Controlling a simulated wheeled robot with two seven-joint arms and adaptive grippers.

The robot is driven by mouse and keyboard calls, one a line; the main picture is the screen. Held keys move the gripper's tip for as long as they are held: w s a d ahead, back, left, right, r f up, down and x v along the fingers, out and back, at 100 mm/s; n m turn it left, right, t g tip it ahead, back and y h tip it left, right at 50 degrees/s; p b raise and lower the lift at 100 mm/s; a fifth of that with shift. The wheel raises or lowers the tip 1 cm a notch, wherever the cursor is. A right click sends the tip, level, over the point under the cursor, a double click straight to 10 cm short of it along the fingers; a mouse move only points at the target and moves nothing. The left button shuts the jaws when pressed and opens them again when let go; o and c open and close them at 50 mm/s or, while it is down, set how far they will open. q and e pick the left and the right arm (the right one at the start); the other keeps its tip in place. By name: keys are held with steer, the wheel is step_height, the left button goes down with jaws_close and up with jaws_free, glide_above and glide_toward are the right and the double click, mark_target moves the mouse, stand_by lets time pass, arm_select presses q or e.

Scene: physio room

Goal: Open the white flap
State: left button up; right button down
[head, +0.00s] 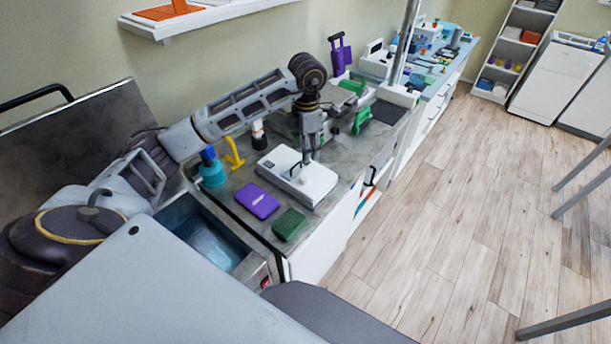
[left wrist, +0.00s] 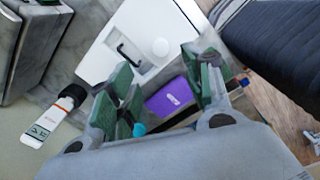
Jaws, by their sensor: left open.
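The white flap (head: 310,187) is the flat top of a low white box on the grey counter and looks closed. It carries a small dark handle (head: 293,170). In the left wrist view the flap (left wrist: 163,25) shows as a white panel with a black bar handle (left wrist: 128,55) and a pale round knob. My left gripper (head: 306,158) points down above the flap, near its handle. In the left wrist view its green-padded fingers (left wrist: 165,88) are apart with nothing held. Whether a fingertip touches the flap cannot be told. My right gripper is out of view.
A purple box (head: 257,200) and green sponge (head: 289,224) lie in front of the flap. A teal bottle (head: 212,170), yellow object (head: 234,153) and white bottle (head: 258,136) stand left and behind. Green-handled equipment (head: 361,120) is at the back. Open floor (head: 450,210) lies right.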

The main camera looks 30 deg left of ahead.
mark_target(306, 176)
arm_select(q)
step_height(306, 176, down, 13)
steer(key=shift+w+a+r+p, duration=0.1)
steer(key=shift+p, duration=0.9)
jaws_close()
